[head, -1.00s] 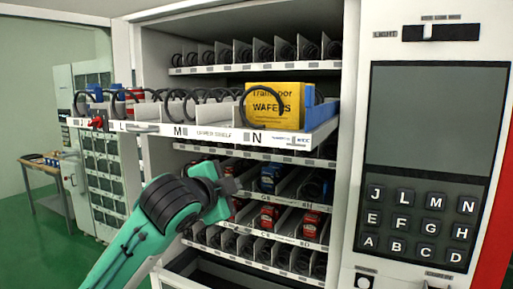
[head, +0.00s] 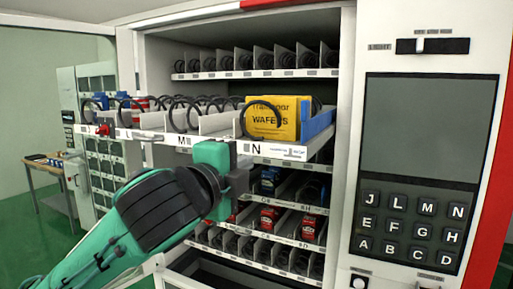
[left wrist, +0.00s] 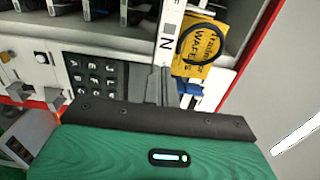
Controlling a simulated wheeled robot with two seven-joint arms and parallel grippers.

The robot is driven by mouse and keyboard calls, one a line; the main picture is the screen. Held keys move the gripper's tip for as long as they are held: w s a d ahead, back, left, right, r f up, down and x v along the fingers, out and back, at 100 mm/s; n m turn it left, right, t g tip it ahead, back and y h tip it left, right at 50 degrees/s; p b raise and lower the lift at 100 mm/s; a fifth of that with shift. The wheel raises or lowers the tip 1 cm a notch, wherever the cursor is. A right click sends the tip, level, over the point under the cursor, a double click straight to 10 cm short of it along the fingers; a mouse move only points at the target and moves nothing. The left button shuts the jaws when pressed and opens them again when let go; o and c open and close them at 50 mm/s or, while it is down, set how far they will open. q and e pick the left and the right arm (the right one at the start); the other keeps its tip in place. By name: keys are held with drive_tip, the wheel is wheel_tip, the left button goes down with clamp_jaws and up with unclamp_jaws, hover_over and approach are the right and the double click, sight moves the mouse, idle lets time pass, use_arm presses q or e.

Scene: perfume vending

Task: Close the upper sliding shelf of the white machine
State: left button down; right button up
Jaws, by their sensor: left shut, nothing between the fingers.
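The upper sliding shelf (head: 280,151) of the white machine (head: 347,130) is pulled out, its white front strip lettered M and N. It carries black spiral coils and a yellow wafers box (head: 285,119) at its right end. My left gripper (head: 240,165) is shut and empty, at the shelf's front strip just left of the N. It covers part of the strip; I cannot tell whether it touches. In the left wrist view, the fingers (left wrist: 160,85) lie below the N, with the wafers box (left wrist: 203,48) to their right. My right gripper is not in view.
The keypad (head: 412,229) and dark screen (head: 430,125) are on the machine's right panel. A small table (head: 45,165) stands at the far left.

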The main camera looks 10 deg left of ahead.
sight(263, 153)
use_arm(q)
drive_tip(key=p+x, duration=0.1)
drive_tip(key=x, duration=0.3)
drive_tip(key=shift+w+d+r+p, duration=0.1)
drive_tip(key=shift+w+r+p, duration=0.05)
drive_tip(key=shift+w+p, duration=0.2)
drive_tip(key=shift+w+d, duration=0.2)
drive_tip(key=shift+w, duration=0.35)
